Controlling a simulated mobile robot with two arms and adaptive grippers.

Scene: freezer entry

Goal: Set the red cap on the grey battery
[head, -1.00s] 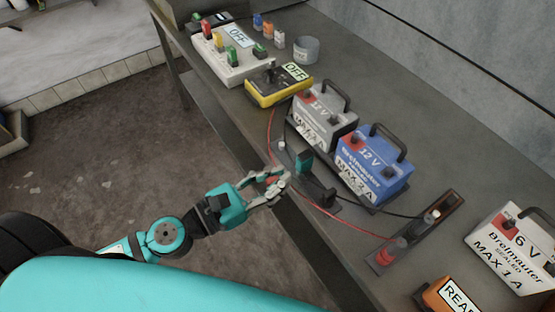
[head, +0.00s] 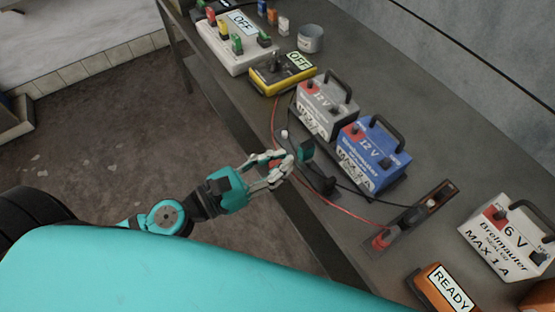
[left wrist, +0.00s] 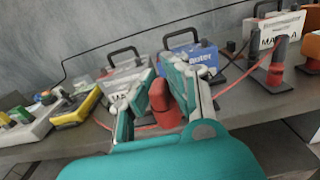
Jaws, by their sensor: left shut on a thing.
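The grey 12 V battery (head: 327,108) stands upright on the bench, left of the blue battery, with a black handle and a red patch on top. It shows behind the fingers in the left wrist view (left wrist: 122,79). My left gripper (head: 277,163) is at the bench's front edge, in front of and below the batteries. Its fingers are shut on the red cap (left wrist: 164,104), which shows between them in the left wrist view. In the head view the fingers mostly hide the cap. The cap is apart from the grey battery. My right gripper is not in view.
The blue 12 V battery (head: 372,153) stands close beside the grey one. A red cable (head: 340,212) runs along the front to a stand with a red clip (head: 381,240). A yellow meter (head: 281,75) reads OFF. A white 6 V battery (head: 508,238) is at right.

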